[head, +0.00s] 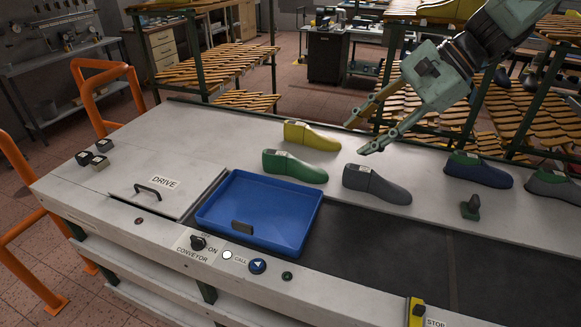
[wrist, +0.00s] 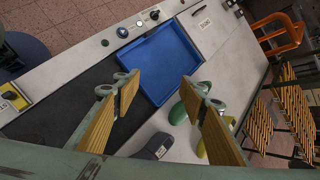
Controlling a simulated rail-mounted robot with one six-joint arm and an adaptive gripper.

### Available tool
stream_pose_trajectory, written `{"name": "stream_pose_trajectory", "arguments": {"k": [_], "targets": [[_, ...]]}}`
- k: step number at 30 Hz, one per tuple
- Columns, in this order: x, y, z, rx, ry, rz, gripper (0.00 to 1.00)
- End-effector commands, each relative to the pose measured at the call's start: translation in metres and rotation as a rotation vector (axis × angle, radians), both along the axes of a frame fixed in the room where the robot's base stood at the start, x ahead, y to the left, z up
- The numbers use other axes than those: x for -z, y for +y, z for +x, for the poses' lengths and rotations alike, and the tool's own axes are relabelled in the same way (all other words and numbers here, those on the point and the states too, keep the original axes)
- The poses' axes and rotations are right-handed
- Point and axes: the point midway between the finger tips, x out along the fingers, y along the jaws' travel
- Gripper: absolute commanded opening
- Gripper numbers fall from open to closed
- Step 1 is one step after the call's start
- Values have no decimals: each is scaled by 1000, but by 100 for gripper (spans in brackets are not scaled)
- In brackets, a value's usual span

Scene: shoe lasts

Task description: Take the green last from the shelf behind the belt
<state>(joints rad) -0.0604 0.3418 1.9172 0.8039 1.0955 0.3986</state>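The green last (head: 296,168) stands on the pale ledge behind the dark belt, between the yellow last (head: 311,136) and the blue tray. In the wrist view the green last (wrist: 189,98) is partly hidden by the right-hand finger. My gripper (head: 358,137) is open and empty, above the ledge and to the right of the green last, apart from it. In the wrist view my gripper (wrist: 160,82) has its two yellow-padded fingers wide apart, with the blue tray beyond them.
A grey last (head: 376,184) stands just right of the green one. The blue tray (head: 217,219) lies in front.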

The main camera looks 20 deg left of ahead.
Motion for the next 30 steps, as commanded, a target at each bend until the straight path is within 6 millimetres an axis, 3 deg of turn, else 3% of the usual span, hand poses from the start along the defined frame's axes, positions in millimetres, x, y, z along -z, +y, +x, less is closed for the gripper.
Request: {"name": "stream_pose_trajectory", "arguments": {"k": [30], "targets": [[109, 90, 146, 251, 319, 241, 39]]}}
